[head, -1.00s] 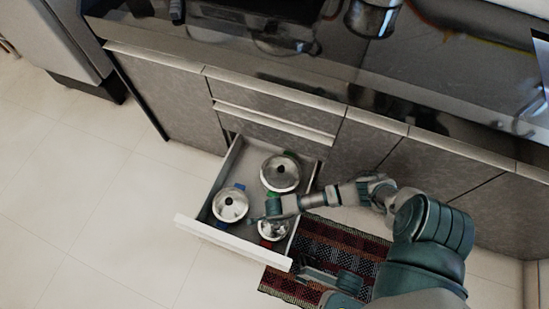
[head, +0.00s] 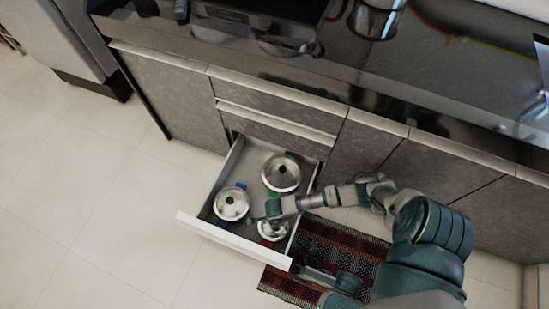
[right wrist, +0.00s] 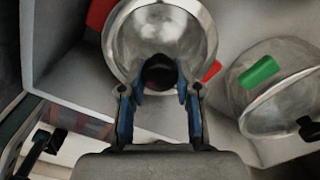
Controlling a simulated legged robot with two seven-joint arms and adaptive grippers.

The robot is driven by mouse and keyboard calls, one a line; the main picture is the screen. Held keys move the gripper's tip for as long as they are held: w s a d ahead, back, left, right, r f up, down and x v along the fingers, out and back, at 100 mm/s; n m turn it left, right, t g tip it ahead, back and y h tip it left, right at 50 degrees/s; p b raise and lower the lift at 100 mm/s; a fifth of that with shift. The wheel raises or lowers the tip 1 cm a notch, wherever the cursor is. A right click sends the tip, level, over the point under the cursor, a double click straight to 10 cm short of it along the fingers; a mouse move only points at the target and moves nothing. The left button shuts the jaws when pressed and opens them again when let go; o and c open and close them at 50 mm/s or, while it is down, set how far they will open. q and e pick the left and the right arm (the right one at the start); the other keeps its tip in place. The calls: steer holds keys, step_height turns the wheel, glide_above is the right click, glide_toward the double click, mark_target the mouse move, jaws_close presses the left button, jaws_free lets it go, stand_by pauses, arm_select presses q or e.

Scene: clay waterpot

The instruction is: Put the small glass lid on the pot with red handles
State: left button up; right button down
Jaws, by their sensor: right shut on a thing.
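My right gripper (head: 270,213) reaches into the open drawer from the right. In the right wrist view, its fingers (right wrist: 160,86) are shut on the dark knob of a small glass lid (right wrist: 162,28). The lid is over the pot with red handles (head: 279,238), the front-right pot in the drawer. The pot's red handles (right wrist: 100,13) show at both sides of the lid in the wrist view. The lid looks roughly centred; I cannot tell whether it touches the rim. Part of my left arm, seemingly its gripper (head: 322,277), shows low by the drawer's front corner; its jaws are unclear.
A pot with green handles (head: 281,173) stands at the drawer's back, and a pot with blue handles (head: 231,204) stands at its left. The drawer's white front (head: 232,240) faces open floor. A striped rug (head: 325,245) lies to the right, below the cabinets.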

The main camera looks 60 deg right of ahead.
stand_by(0.4)
steer(key=c, duration=0.7)
jaws_free()
steer(key=shift+c, duration=0.2)
step_height(320, 180, up, 12)
